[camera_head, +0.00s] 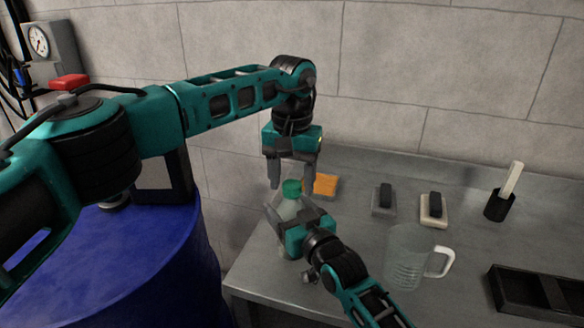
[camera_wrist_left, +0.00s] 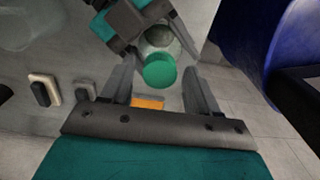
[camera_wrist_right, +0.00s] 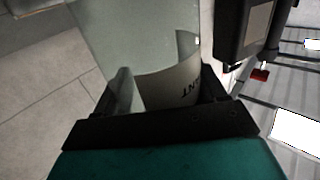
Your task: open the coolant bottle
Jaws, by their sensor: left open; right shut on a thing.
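The coolant bottle (camera_head: 288,208) is pale and translucent with a green cap (camera_head: 291,187), and stands near the left end of the grey table. My right gripper (camera_head: 280,215) is shut on the bottle's body; the right wrist view shows its label (camera_wrist_right: 180,85) between the fingers. My left gripper (camera_head: 291,182) points down just above the bottle, open, with its fingers on either side of the cap. In the left wrist view the green cap (camera_wrist_left: 160,71) lies between the open fingers, apart from both. The bottle's lower part is partly hidden by my right gripper.
An orange cloth or sponge (camera_head: 325,185) lies behind the bottle. Two small brushes or blocks (camera_head: 384,200) (camera_head: 433,209), a dark cup with a white handle (camera_head: 499,204), a clear jug (camera_head: 407,258) and a black tray (camera_head: 535,292) stand to the right. A blue drum (camera_head: 150,260) stands left.

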